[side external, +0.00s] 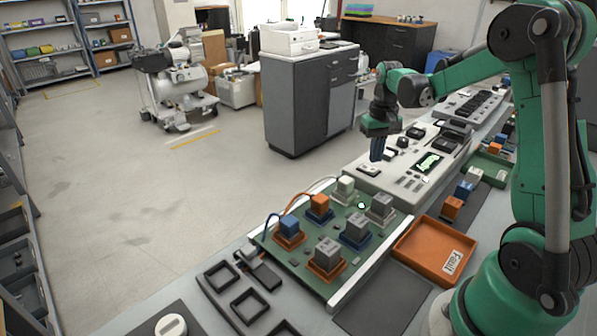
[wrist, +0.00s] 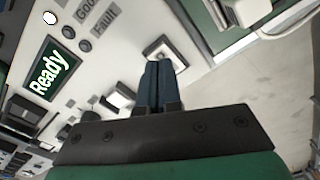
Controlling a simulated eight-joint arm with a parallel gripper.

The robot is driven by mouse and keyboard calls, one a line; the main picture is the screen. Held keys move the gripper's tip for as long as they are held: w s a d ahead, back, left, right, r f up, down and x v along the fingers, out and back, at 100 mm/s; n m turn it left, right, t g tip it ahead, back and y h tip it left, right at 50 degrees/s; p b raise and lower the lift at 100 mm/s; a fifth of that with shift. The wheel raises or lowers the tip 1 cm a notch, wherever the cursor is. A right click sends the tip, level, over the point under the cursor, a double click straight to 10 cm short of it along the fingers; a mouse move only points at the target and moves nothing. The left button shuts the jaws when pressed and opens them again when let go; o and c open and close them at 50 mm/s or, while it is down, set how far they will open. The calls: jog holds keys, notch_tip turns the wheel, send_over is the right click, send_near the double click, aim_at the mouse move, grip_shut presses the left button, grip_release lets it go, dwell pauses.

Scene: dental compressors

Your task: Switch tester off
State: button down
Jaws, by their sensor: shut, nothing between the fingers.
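The tester (side external: 392,187) is a pale panel on the bench with a lit green screen (side external: 428,163). In the wrist view the screen (wrist: 50,72) reads "Ready", beside round lamps marked "Good" and "Fault" (wrist: 85,46). A white switch (wrist: 160,46) in a square dark frame sits near the panel edge, and it also shows in the side view (side external: 368,169). My gripper (side external: 377,159) is shut and empty, pointing down just above this switch. In the wrist view its blue fingertips (wrist: 158,66) partly cover the switch, so contact and the switch position cannot be told.
A green board (side external: 300,262) with several coloured relay blocks stands beside the tester. An orange "Fault" tray (side external: 425,258) lies to the right, and a green tray (side external: 487,168) is farther back. Black knobs (side external: 416,132) rise from the panel behind my gripper.

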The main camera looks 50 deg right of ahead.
jog(key=shift+f, duration=1.15)
dwell(0.4)
jog(key=shift+r, duration=3.55)
jog(key=shift+a, duration=0.15)
jog(key=s+a+n+t, duration=0.2)
jog(key=a+n+t, duration=0.1)
jog(key=a, duration=0.7)
jog(key=s+a+r+n+t, duration=0.1)
jog(key=s+a+n+t, duration=0.1)
jog(key=a, duration=0.8)
jog(key=shift+s+a+r+n+t, duration=0.3)
jog(key=shift+n+t, duration=0.2)
jog(key=shift+t, duration=0.6)
